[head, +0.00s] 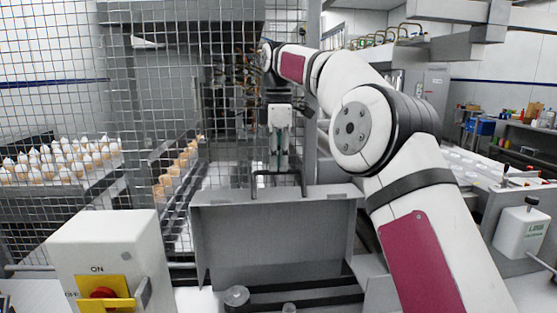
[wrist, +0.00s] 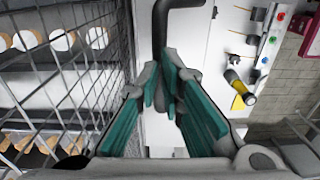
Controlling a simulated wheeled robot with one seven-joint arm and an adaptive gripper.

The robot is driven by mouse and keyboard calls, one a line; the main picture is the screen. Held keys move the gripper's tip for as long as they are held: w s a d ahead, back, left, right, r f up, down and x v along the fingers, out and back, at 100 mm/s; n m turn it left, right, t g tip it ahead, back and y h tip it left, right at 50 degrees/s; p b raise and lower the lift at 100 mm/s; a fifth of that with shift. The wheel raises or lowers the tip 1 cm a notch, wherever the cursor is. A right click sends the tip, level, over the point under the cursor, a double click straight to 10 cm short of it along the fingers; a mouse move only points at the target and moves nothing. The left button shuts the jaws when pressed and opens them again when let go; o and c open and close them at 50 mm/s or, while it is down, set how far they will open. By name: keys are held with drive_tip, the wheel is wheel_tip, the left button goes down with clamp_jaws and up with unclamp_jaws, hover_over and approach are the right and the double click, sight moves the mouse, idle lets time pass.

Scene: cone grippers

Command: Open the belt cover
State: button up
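The belt cover (head: 272,245) is a grey box-like panel at the lower middle of the head view, with a raised flat top edge. A black bent handle (head: 261,181) stands on its top. My gripper (head: 280,168) points down at this handle. In the wrist view the black handle bar (wrist: 159,30) runs down between the teal-padded fingertips of my gripper (wrist: 162,78). The fingers are close around the bar, but I cannot tell whether both pads touch it. The cover appears to be down.
A white switch box (head: 105,255) with a red knob stands at the lower left. In the wrist view a yellow-black tool (wrist: 238,88) lies on a white surface to the right.

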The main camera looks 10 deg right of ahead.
sight(279, 171)
drive_tip(key=shift+o, duration=0.2)
drive_tip(key=f, duration=0.3)
drive_tip(key=shift+w+d+f+g, duration=0.15)
drive_tip(key=shift+w+f+g, duration=0.2)
drive_tip(key=shift+w+g, duration=0.05)
drive_tip(key=shift+r, duration=0.2)
drive_tip(key=shift+s, duration=0.1)
drive_tip(key=shift+r, duration=0.1)
